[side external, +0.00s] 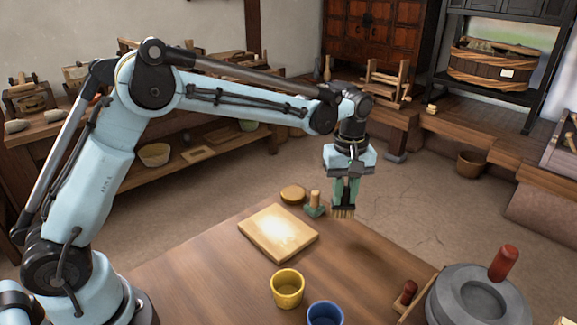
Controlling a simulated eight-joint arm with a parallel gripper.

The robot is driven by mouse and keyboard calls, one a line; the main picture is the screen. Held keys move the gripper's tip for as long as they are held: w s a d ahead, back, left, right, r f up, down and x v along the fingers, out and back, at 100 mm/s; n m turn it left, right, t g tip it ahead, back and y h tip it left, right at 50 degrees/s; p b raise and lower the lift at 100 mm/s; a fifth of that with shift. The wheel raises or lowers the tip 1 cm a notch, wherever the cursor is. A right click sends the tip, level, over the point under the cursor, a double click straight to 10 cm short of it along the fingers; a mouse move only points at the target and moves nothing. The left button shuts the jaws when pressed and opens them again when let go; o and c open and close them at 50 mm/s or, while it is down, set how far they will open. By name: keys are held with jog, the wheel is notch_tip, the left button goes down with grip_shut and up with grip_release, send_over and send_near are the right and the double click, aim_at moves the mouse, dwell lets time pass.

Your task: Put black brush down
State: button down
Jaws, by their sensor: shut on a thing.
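My gripper (345,190) points down over the far right part of the wooden table (205,272). It is shut on the black brush (343,209), whose pale bristles face down. The fingers cover part of the brush. The brush appears to be held above the table, though the exact gap below the bristles is hard to tell.
A light wooden board (278,233), a round wooden piece (292,194) and a green-based, wooden-handled thing (315,206) are left of the brush. A yellow cup (288,288), blue cup (325,315) and stone quern (478,302) stand nearer. The table between brush and quern looks clear.

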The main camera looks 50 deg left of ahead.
aim_at(342, 206)
jog(key=shift+w+a+f, duration=0.25)
jog(key=shift+a+f, duration=0.05)
jog(key=shift+f, duration=1.9)
jog(key=shift+f, duration=0.15)
jog(key=c, duration=1)
grip_release()
